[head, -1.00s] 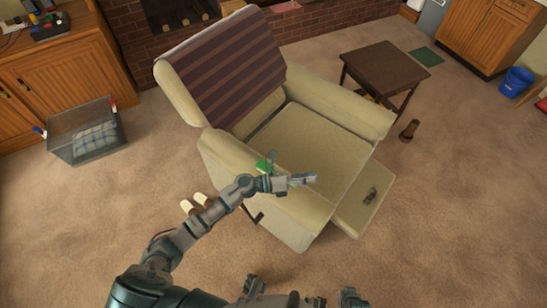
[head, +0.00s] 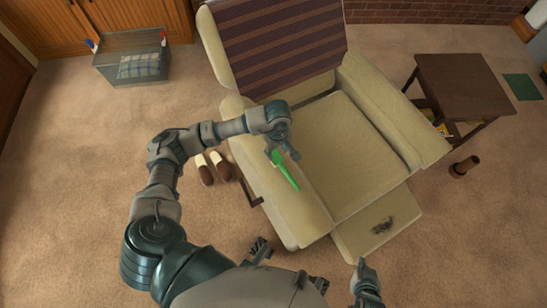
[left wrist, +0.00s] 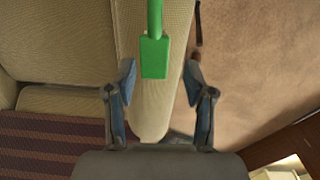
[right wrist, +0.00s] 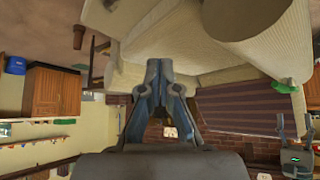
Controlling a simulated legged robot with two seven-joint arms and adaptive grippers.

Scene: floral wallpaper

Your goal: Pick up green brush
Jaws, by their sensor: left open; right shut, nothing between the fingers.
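The green brush (head: 287,176) lies on the near armrest of the beige armchair (head: 345,128). My left gripper (head: 282,156) is open over the brush's wider end. In the left wrist view the brush's flat wide end (left wrist: 154,56) sits just ahead of the open fingers (left wrist: 160,76), between their lines, touching neither. Its handle runs out of the top of that view. My right gripper (head: 362,266) is low in front of the chair, shut and empty; its joined fingertips (right wrist: 158,68) show in the right wrist view. There the brush shows partly, as a green end (right wrist: 288,86).
The footrest (head: 352,238) sticks out of the chair with a dark patch (head: 383,225) on it. Slippers (head: 207,168) lie on the carpet beside the chair. A side table (head: 460,85) stands right, a clear box (head: 130,62) at the back left. Carpet at the left is clear.

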